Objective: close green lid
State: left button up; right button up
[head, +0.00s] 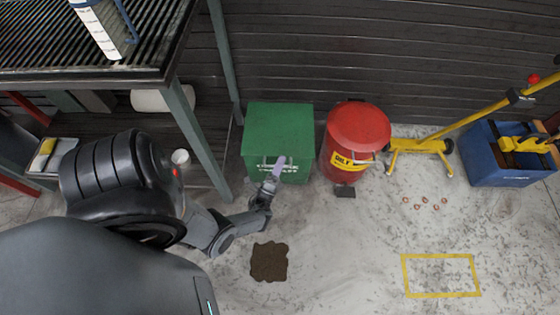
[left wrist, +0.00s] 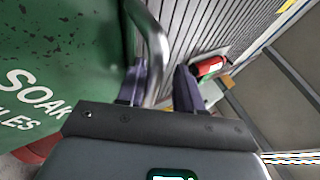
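The green bin (head: 298,176) stands against the dark wall, with white lettering on its front. Its green lid (head: 278,128) lies over the top and looks flat; I cannot tell whether a small gap remains under it. A metal handle bar (left wrist: 157,50) runs along the green panel and passes between the fingers of my left gripper (left wrist: 160,85). The fingers are apart, with space beside the bar. In the head view my left gripper (head: 275,172) is at the front of the bin, covering part of the handle and lettering. My right gripper is not in view.
A red oily-waste can (head: 358,128) stands close to the bin's right. A metal table (head: 80,75) is at the left, its leg near the bin. A brown patch (head: 269,262) lies on the floor. A blue crate (head: 483,165) and yellow stand (head: 420,145) are at the right.

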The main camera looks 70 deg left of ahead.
pick_arm(q)
jog(key=shift+s+f, duration=0.1)
jog(key=shift+f, duration=0.2)
jog(key=shift+d+f, duration=0.1)
